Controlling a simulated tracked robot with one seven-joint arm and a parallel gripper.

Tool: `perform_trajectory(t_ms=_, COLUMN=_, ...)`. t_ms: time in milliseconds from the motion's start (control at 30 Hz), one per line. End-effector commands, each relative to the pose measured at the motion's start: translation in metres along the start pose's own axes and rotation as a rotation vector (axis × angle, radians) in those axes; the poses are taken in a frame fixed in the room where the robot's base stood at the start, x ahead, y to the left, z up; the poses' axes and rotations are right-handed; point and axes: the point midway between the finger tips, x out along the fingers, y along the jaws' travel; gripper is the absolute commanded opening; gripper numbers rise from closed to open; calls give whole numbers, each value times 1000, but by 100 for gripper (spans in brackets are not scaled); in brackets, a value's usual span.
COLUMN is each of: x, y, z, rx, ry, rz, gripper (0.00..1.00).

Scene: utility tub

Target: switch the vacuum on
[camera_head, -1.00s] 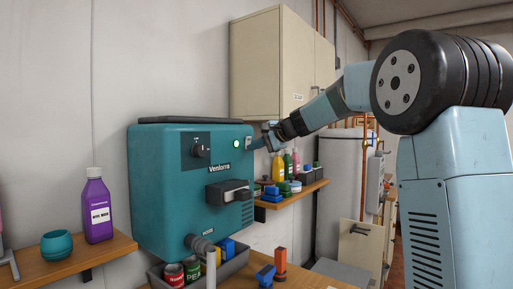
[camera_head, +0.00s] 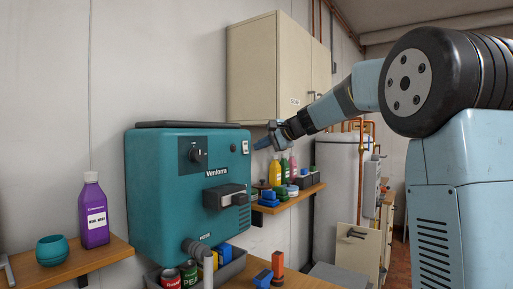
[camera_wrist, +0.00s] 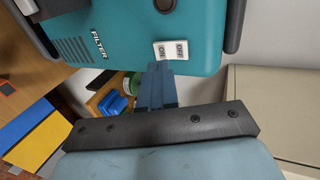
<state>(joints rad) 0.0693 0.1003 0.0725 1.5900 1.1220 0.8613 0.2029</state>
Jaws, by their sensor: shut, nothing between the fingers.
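A white rocker switch (camera_head: 245,147) sits at the front's upper right edge. In the wrist view the switch (camera_wrist: 171,50) shows ON and OFF labels. A small round indicator (camera_head: 233,148) beside it looks dark, and it looks dark in the wrist view too (camera_wrist: 165,4). My gripper (camera_head: 258,143) is shut and empty, just right of the switch. In the wrist view its fingertips (camera_wrist: 159,68) lie close to the ON end; I cannot tell whether they touch.
A beige cabinet (camera_head: 265,70) hangs above and right of the vacuum. A shelf (camera_head: 300,193) with bottles and small containers is below my gripper. A purple bottle (camera_head: 93,212) and teal bowl (camera_head: 54,249) stand at left.

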Motion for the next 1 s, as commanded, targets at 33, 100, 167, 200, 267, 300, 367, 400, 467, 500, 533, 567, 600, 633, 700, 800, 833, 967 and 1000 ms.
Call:
perform_trajectory(t_ms=33, x=-8, y=2, z=0, rx=0, ry=1, rz=0, gripper=0)
perform_trajectory(t_ms=100, x=-23, y=0, z=1, rx=-2, ry=0, rz=-2, gripper=0)
perform_trajectory(t_ms=167, x=-35, y=1, z=0, rx=-1, ry=1, rz=-1, gripper=0)
perform_trajectory(t_ms=200, x=-43, y=1, z=0, rx=-1, ry=1, rz=-1, gripper=0)
perform_trajectory(t_ms=267, x=-55, y=1, z=-1, rx=-1, ry=2, rz=-1, gripper=0)
perform_trajectory(t_ms=300, x=-62, y=1, z=-1, rx=0, ry=1, rz=0, gripper=0)
perform_trajectory(t_ms=367, x=-73, y=1, z=-1, rx=0, ry=2, rz=-1, gripper=0)
perform_trajectory(t_ms=400, x=-79, y=1, z=-1, rx=0, ry=1, rz=-1, gripper=0)
perform_trajectory(t_ms=467, x=-87, y=1, z=-2, rx=0, ry=2, rz=0, gripper=0)
perform_trajectory(t_ms=500, x=-92, y=2, z=-2, rx=0, ry=1, rz=0, gripper=0)
perform_trajectory(t_ms=533, x=-94, y=2, z=-1, rx=0, ry=0, rz=0, gripper=0)
perform_trajectory(t_ms=567, x=-97, y=2, z=-1, rx=0, ry=0, rz=0, gripper=0)
perform_trajectory(t_ms=600, x=-100, y=1, z=-1, rx=0, ry=1, rz=0, gripper=0)
perform_trajectory(t_ms=633, x=-102, y=1, z=-1, rx=0, ry=1, rz=0, gripper=0)
perform_trajectory(t_ms=700, x=-105, y=2, z=-2, rx=1, ry=1, rz=0, gripper=0)
perform_trajectory(t_ms=800, x=-106, y=2, z=-2, rx=1, ry=1, rz=0, gripper=0)
perform_trajectory(t_ms=833, x=-107, y=2, z=-2, rx=1, ry=1, rz=0, gripper=0)
perform_trajectory(t_ms=967, x=-106, y=2, z=-2, rx=1, ry=1, rz=1, gripper=0)
perform_trajectory(t_ms=1000, x=-106, y=2, z=-2, rx=1, ry=1, rz=0, gripper=0)
